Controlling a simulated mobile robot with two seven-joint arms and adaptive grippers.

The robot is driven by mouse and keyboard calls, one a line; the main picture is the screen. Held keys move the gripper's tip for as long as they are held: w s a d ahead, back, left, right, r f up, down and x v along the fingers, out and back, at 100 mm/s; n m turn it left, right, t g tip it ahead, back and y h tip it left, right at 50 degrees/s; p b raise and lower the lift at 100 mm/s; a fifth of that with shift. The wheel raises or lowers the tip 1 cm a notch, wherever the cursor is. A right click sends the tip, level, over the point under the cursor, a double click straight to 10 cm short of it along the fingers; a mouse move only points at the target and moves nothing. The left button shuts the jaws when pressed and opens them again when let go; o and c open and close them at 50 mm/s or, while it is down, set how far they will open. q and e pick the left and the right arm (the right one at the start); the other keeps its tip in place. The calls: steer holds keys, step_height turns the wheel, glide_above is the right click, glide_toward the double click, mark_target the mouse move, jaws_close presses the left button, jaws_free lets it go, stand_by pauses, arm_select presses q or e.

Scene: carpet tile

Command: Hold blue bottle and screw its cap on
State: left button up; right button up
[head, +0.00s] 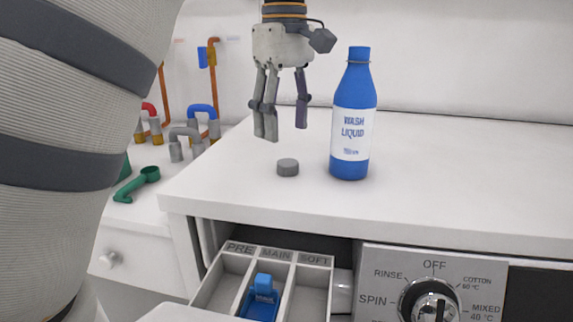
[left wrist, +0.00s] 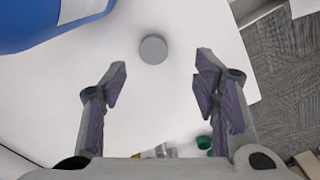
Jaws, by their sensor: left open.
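The blue bottle (head: 355,112), with a white "Wash Liquid" label, stands upright on the white worktop; its neck is uncapped or topped in the same blue, I cannot tell which. In the left wrist view part of the bottle (left wrist: 40,22) fills the top left corner. A small round grey cap (head: 288,167) lies on the worktop left of the bottle; it also shows in the left wrist view (left wrist: 153,49). My left gripper (head: 283,133) is open and empty, pointing down above the cap, with the cap beyond its fingertips. My right gripper is out of view.
Below the worktop (head: 450,165), a detergent drawer (head: 309,291) stands open, with a small blue item (head: 262,298) in its main compartment. A control panel with a dial (head: 430,302) is right of it. Pipes (head: 203,112) and a green piece (head: 138,184) are at left.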

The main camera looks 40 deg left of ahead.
mark_target(289, 162)
arm_select(q)
steer(key=shift+f, duration=0.75)
steer(key=shift+w+f, duration=0.2)
steer(key=shift+f, duration=1.1)
steer(key=shift+w+f, duration=0.2)
steer(key=shift+f, duration=1.1)
steer(key=c, duration=0.8)
